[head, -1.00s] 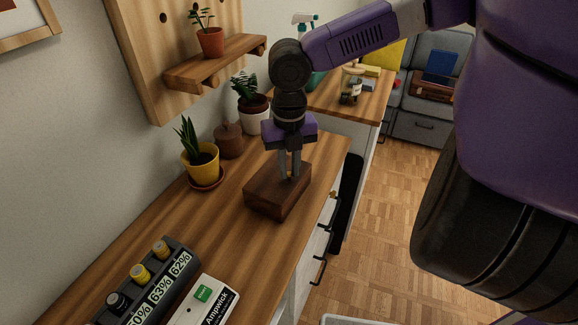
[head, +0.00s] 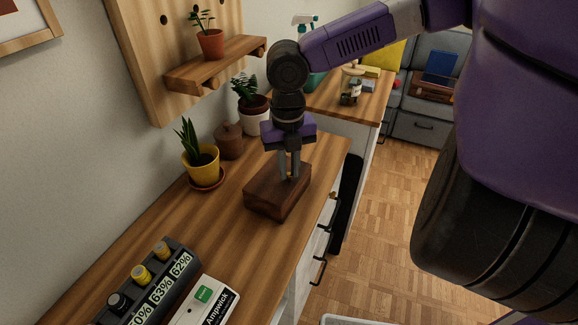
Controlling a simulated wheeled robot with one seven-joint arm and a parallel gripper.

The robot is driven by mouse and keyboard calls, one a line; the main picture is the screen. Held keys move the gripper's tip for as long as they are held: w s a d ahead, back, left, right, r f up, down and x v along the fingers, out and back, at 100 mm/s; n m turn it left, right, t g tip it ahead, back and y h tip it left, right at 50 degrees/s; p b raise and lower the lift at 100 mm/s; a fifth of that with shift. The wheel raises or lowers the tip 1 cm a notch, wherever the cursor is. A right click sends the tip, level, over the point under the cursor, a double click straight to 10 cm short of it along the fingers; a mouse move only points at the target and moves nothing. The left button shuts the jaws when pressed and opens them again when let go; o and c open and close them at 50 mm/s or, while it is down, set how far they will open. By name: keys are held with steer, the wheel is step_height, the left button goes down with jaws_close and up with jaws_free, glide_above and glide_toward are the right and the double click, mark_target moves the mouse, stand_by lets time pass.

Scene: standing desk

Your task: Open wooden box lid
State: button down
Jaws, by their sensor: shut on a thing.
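The dark wooden box (head: 277,196) stands on the wooden desk top near its front edge. Its lid looks closed, flush with the box. My gripper (head: 288,176) points straight down at the box top from above, with its two grey fingers close together. The fingertips touch the top of the box and are shut on a small part of the lid, which they mostly hide. A small yellowish spot shows between the fingers.
A yellow potted plant (head: 201,163), a brown lidded pot (head: 228,141) and a white-and-dark planter (head: 253,115) stand behind the box. A grey battery-style unit (head: 150,285) and a white Ampwick box (head: 205,303) lie at front left. The desk between is clear.

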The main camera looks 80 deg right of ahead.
mark_target(279, 177)
steer(key=shift+w+d+r+g+p, duration=0.1)
steer(key=shift+w+r+g+p, duration=0.2)
steer(key=shift+r+p, duration=0.65)
steer(key=g+p, duration=0.1)
steer(key=p, duration=0.1)
steer(key=w+y+p, duration=0.1)
steer(key=p, duration=0.2)
steer(key=shift+d+r+g, duration=0.15)
steer(key=shift+r+g, duration=0.1)
steer(key=shift+g, duration=0.15)
steer(key=p, duration=0.1)
steer(key=w+g+p, duration=0.1)
steer(key=shift+d+r+g+p, duration=0.15)
steer(key=shift+r+g+p, duration=0.05)
steer(key=shift+g+p, duration=0.1)
steer(key=shift+f, duration=0.1)
steer(key=c, duration=1.4)
jaws_free()
steer(key=shift+b+v, duration=0.4)
steer(key=shift+v, duration=3.5)
